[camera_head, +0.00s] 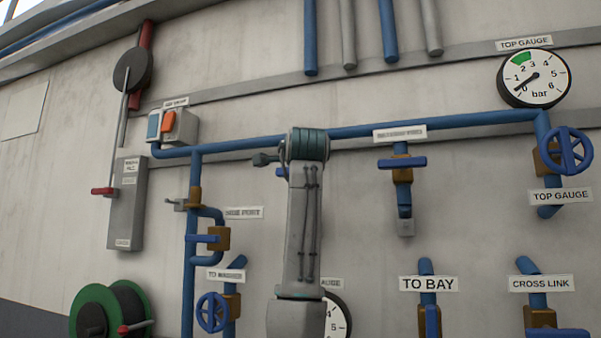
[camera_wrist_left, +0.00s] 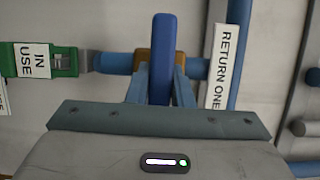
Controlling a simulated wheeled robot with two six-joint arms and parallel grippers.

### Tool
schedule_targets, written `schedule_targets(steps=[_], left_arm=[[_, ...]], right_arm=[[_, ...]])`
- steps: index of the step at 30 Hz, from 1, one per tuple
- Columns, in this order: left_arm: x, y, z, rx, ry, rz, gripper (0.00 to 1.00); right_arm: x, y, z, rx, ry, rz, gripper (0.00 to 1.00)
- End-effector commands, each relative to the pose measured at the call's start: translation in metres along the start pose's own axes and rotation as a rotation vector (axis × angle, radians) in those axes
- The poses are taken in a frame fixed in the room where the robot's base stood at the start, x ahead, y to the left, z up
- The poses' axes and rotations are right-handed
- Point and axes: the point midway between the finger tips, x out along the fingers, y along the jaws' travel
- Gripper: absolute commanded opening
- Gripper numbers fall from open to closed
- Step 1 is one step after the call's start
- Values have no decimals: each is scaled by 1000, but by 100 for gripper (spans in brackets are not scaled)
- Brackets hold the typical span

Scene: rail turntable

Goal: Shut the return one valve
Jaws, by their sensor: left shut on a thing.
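The return one valve shows in the left wrist view as a blue lever (camera_wrist_left: 161,60) on a brown body (camera_wrist_left: 142,58) in a blue pipe (camera_wrist_left: 115,63). A white "RETURN ONE" label (camera_wrist_left: 228,62) is right of it. The lever stands upright in the picture, across the sideways pipe. My left gripper (camera_wrist_left: 160,88) is shut on the lever, one finger on each side. I cannot pick out this valve or the left gripper in the head view, where a grey link of my arm covers the middle. My right gripper is not in view.
A green fitting with an "IN USE" tag (camera_wrist_left: 35,61) sits left of the valve. The head view shows other blue levers (camera_head: 402,163), a blue handwheel (camera_head: 569,152), a "TOP GAUGE" dial (camera_head: 535,78), a switch box (camera_head: 180,125) and a green hose reel (camera_head: 97,311).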

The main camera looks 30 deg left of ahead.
Motion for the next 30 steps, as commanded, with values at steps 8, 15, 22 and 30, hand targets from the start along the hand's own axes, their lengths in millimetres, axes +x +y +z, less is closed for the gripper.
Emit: schedule_targets(steps=[8,15,22,30], left_arm=[[0,1,0,1,0,1,42],[-6,2,0,-1,0,-1,42],[-47,5,-1,-2,2,-3,42],[-95,3,-1,0,2,-2,42]], right_arm=[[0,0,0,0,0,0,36],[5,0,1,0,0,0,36],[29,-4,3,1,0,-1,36],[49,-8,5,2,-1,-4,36]])
